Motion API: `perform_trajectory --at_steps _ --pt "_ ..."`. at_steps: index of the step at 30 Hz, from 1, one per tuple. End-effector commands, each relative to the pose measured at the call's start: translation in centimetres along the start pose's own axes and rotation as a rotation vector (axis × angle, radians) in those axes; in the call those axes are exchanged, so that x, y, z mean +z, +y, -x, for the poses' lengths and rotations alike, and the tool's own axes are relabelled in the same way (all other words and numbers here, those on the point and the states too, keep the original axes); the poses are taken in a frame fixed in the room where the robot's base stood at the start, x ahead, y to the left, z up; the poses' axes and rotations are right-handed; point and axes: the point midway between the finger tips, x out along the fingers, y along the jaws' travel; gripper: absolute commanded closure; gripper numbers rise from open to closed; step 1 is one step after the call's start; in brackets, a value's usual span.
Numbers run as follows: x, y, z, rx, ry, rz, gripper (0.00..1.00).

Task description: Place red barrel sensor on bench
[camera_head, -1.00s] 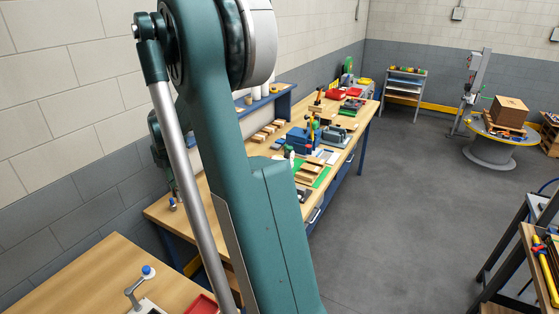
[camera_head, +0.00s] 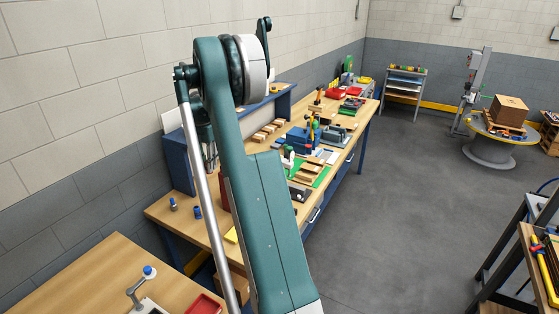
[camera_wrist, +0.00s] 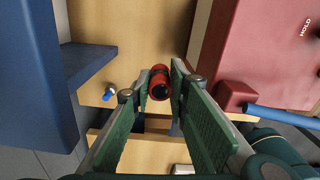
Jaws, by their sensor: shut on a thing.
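The red barrel sensor (camera_wrist: 161,76), a short red cylinder with a dark end, is between the tips of my gripper (camera_wrist: 153,84) in the wrist view. My gripper's green-padded fingers are shut on it. The wooden bench top (camera_wrist: 122,30) lies beyond it; I cannot tell how far the sensor is from that surface. In the head view the long bench (camera_head: 172,219) runs along the wall. My own arm hides the gripper and the sensor there.
A dark red box marked HOLD (camera_wrist: 265,50) is on the right in the wrist view, a blue shelf unit (camera_wrist: 40,60) on the left. A small blue-and-silver part (camera_wrist: 109,94) is on the wood. In the head view, a nearer table (camera_head: 85,275) stands at lower left.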

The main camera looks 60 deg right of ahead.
Motion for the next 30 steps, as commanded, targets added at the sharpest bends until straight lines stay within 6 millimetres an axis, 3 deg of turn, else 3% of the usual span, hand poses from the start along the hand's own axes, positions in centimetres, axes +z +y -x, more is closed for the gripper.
perform_trajectory --at_steps 11,17,30 --pt "0.2 0.0 0.0 0.0 0.0 0.0 0.95" --pt "0.2 0.0 -1.0 0.0 0.0 0.0 0.95" --pt "0.2 0.0 -8.4 0.0 0.0 0.0 0.95"
